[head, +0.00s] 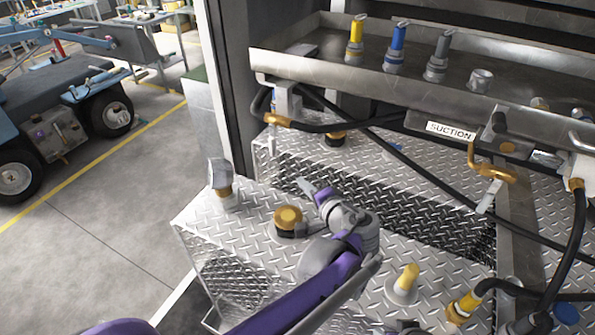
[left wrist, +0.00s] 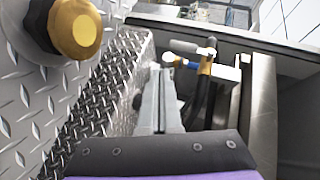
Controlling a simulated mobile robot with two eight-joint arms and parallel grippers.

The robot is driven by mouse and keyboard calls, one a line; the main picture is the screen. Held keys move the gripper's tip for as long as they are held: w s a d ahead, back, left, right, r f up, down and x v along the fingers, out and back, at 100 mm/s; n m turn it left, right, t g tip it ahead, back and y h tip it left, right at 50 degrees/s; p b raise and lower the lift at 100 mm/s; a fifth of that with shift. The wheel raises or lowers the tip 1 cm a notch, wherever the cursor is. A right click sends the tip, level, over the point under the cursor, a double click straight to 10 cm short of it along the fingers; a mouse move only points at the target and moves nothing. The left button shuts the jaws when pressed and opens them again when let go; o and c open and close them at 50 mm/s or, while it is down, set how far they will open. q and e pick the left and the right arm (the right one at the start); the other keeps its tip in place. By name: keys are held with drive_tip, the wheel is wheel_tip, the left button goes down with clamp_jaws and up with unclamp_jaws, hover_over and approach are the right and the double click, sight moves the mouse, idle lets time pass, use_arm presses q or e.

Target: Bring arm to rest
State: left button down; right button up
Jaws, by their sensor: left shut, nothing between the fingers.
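My left arm, purple and grey, reaches in from the bottom of the head view over the diamond-plate tank top. My left gripper (head: 306,187) is shut and empty, its tip above the plate near the tank's back edge. It lies behind a gold-capped fitting (head: 288,218) and touches nothing that I can make out. In the left wrist view the closed grey fingers (left wrist: 160,88) point away, with a yellow cap (left wrist: 75,27) at upper left. My right gripper is not in view.
A metal tray (head: 360,82) with yellow, blue and grey nozzles stands at the back. Black hoses and a brass suction valve (head: 490,165) hang below it. Other fittings (head: 222,183) (head: 404,284) rise from the plate. Open floor (head: 110,220) lies left.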

use_arm(q)
drive_tip(key=s+a+f+n+g+h+p, duration=0.1)
drive_tip(key=s+a+f+n+g, duration=0.15)
drive_tip(key=s+a, duration=0.4)
drive_tip(key=s+a+f+n+g+h, duration=0.1)
drive_tip(key=s+a+f+g, duration=0.15)
drive_tip(key=s+a, duration=0.35)
use_arm(e)
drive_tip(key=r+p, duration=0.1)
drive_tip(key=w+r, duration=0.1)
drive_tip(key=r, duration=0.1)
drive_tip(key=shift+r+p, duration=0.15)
drive_tip(key=shift+p, duration=0.2)
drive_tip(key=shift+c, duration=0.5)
use_arm(q)
drive_tip(key=s+a+f+n+g+h, duration=0.1)
drive_tip(key=s+f+n+h, duration=0.1)
drive_tip(key=s, duration=0.5)
drive_tip(key=s+a+f+n+g+h, duration=0.1)
drive_tip(key=s+f+n+h, duration=0.2)
drive_tip(key=s, duration=0.5)
drive_tip(key=shift+s+a+n+h, duration=0.25)
drive_tip(key=shift+a+n+h, duration=0.1)
drive_tip(key=shift+h, duration=0.05)
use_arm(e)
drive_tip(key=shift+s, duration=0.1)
